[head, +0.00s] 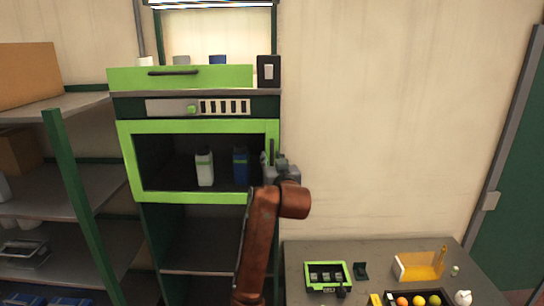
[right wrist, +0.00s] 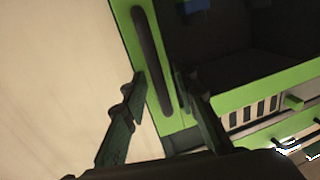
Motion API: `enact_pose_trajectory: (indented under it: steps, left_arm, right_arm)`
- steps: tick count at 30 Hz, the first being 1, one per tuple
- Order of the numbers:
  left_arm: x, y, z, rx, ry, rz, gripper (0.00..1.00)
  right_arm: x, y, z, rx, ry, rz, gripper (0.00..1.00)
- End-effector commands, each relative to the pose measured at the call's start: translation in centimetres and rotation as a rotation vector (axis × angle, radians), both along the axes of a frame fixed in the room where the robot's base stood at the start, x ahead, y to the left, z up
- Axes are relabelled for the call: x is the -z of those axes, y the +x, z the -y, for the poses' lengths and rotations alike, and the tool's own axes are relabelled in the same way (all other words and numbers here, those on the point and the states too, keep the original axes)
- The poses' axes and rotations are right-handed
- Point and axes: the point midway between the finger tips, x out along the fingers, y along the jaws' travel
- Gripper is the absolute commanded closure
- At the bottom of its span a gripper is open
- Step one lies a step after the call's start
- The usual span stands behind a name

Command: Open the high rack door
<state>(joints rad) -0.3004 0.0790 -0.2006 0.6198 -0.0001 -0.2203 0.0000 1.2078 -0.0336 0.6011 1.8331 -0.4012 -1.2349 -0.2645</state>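I cannot tell whether clear glass fills the frame. The door looks shut. Its long dark upright handle (right wrist: 153,60) is on the right side of the frame. My right gripper (head: 272,160) is at that side. In the right wrist view its fingers (right wrist: 162,85) are spread, one each side of the handle's lower part, with gaps visible. My left gripper is in neither view.
A green drawer-like front (head: 180,77) with a dark handle is above the door. A shelf unit (head: 75,180) stands at the left. A grey table (head: 300,262) at the lower right bears a green tray (head: 328,264), an orange holder (head: 418,267) and fruit. The wall right of the rack is bare.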

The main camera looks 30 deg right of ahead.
Motion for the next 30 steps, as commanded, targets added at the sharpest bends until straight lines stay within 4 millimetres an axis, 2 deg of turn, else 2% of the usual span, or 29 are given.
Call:
enact_pose_trajectory:
  steps: [8, 20, 30]
  left_arm:
    - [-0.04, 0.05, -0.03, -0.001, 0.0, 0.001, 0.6]
    - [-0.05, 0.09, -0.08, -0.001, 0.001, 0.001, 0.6]
    - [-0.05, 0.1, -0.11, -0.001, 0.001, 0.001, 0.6]
  right_arm:
    - [0.1, 0.22, 0.07, 0.0, 0.0, -0.001, 0.74]
    - [0.08, 0.2, 0.04, -0.001, 0.0, -0.001, 1.0]
    - [0.08, 0.21, 0.0, -0.001, 0.0, -0.001, 1.0]
